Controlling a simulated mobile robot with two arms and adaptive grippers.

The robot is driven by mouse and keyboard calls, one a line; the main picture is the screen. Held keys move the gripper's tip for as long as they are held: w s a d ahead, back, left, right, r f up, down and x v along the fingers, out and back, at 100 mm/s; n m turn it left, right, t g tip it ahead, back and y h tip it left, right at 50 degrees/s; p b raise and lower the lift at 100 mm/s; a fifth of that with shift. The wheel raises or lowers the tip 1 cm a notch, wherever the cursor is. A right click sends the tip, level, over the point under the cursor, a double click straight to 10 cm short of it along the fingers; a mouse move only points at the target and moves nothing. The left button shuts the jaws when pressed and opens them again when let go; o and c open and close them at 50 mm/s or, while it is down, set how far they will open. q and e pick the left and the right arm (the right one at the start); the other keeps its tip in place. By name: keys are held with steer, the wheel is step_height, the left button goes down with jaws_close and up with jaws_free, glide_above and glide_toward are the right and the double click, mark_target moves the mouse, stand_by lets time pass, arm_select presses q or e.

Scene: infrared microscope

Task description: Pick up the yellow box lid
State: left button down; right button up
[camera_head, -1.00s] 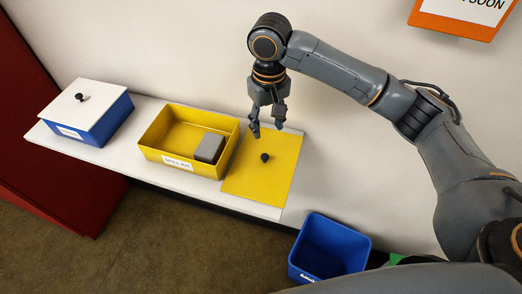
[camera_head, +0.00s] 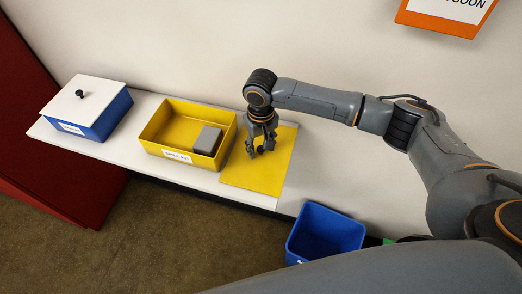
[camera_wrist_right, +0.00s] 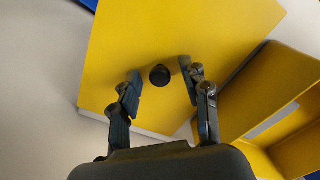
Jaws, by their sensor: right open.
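The yellow box lid (camera_head: 262,171) lies flat on the white shelf, to the right of the open yellow box (camera_head: 156,131). In the right wrist view the lid (camera_wrist_right: 190,40) fills the upper middle, with its round black knob (camera_wrist_right: 159,75) between and just beyond the fingertips. My right gripper (camera_head: 260,152) is open and low over the lid, pointing down, and hides the knob in the head view. In the right wrist view my right gripper's fingers (camera_wrist_right: 165,90) stand on either side of the knob with gaps. My left gripper is not in view.
A grey block (camera_head: 208,140) sits in the yellow box. A blue box with a white lid (camera_head: 88,97) stands at the shelf's left end. A blue bin (camera_head: 326,235) is below the shelf's right end. A wall is behind, with an orange-framed sign (camera_head: 440,20).

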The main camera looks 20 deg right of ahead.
steer(key=shift+c, duration=0.2)
jaws_close()
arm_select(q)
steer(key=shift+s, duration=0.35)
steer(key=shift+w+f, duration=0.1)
arm_select(e)
steer(key=shift+r, duration=0.1)
